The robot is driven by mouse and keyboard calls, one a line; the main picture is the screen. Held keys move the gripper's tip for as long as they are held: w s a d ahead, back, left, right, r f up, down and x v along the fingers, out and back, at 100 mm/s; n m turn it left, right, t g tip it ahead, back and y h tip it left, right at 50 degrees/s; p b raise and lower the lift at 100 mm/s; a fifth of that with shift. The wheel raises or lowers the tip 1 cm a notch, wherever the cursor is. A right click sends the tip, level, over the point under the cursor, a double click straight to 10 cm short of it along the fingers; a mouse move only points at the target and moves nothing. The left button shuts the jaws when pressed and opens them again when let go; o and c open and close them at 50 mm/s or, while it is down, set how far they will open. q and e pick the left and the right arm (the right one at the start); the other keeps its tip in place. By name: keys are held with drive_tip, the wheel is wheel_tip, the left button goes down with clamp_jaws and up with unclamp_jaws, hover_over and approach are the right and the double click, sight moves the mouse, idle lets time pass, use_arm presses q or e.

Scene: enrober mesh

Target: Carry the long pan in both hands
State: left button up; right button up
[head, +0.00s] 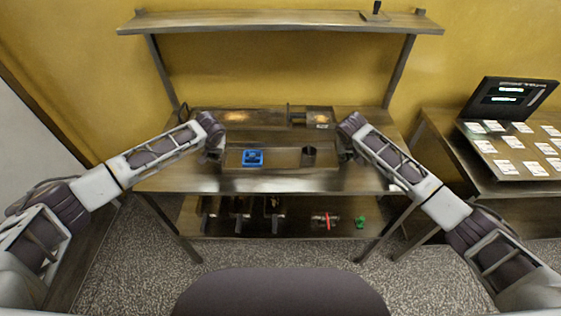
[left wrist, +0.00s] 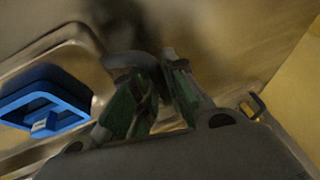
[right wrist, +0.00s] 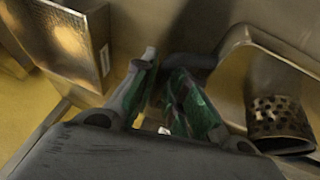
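The long pan (head: 228,158) is a shallow metal tray across the middle of the workbench. A blue square piece (head: 252,157) is in its left half and a dark perforated cup (head: 309,155) in its right half. My left gripper (head: 214,155) is at the pan's left end; in the left wrist view its close-set fingers (left wrist: 163,75) are around a dark handle. My right gripper (head: 346,153) is at the right end; its fingers (right wrist: 163,68) close around the other dark handle. Whether the pan touches the bench is unclear.
Metal boxes (head: 319,117) stand at the back of the bench (head: 160,181). A raised shelf (head: 280,20) spans above. Several tools and a green item (head: 360,222) lie on the lower shelf. A side table (head: 490,181) at right holds a screen and cards.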

use_arm(q)
drive_tip(key=shift+o, duration=1.1)
use_arm(e)
drive_tip(key=shift+o, duration=1.1)
use_arm(q)
drive_tip(key=shift+r, duration=0.1)
drive_tip(key=v, duration=1.2)
use_arm(e)
drive_tip(key=shift+r, duration=0.1)
drive_tip(key=v, duration=1.2)
use_arm(q)
drive_tip(key=shift+s, duration=0.1)
